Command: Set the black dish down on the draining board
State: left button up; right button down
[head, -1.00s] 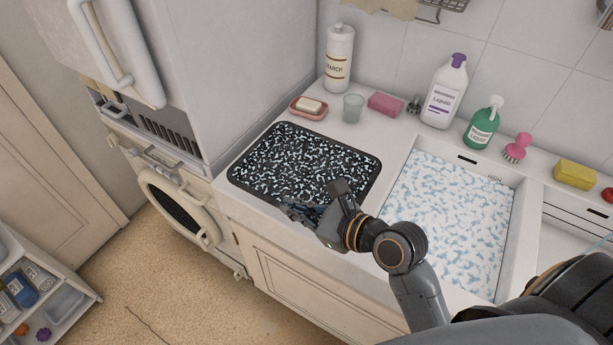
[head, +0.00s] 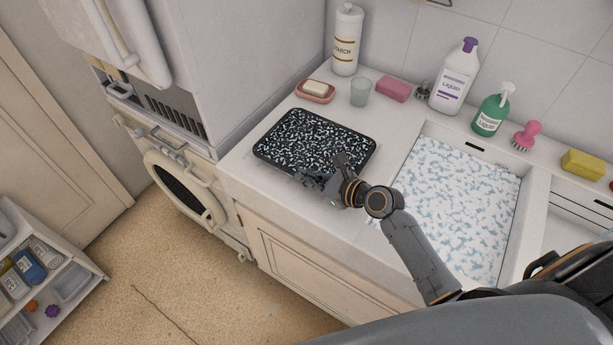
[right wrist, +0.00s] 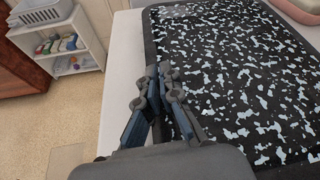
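The black dish (head: 277,162) is a rectangular tray with a dark rim, filled with black-and-white speckled foam or water. It is level over the white draining board (head: 240,166), left of the sink. I cannot tell whether it touches the board or hangs just above it. My right gripper (head: 325,170) is at the dish's near edge. In the right wrist view, its fingers (right wrist: 164,78) are closed together at the dish's rim (right wrist: 150,38), with bare board (right wrist: 119,60) to the left. The fingers hide part of that rim. My left gripper is not in view.
A soap dish (head: 315,96), a glass (head: 360,92) and a pink sponge (head: 393,89) stand behind the dish. The sink (head: 455,200) holds foamy water to the right. Bottles line the back. Bare board shows around the dish.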

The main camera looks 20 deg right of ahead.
jog(key=shift+f, duration=0.15)
jog(key=c, duration=2)
grip_release()
jog(key=shift+f, duration=0.15)
jog(key=o, duration=0.5)
jog(key=b+v, duration=0.1)
jog(key=v, duration=1.1)
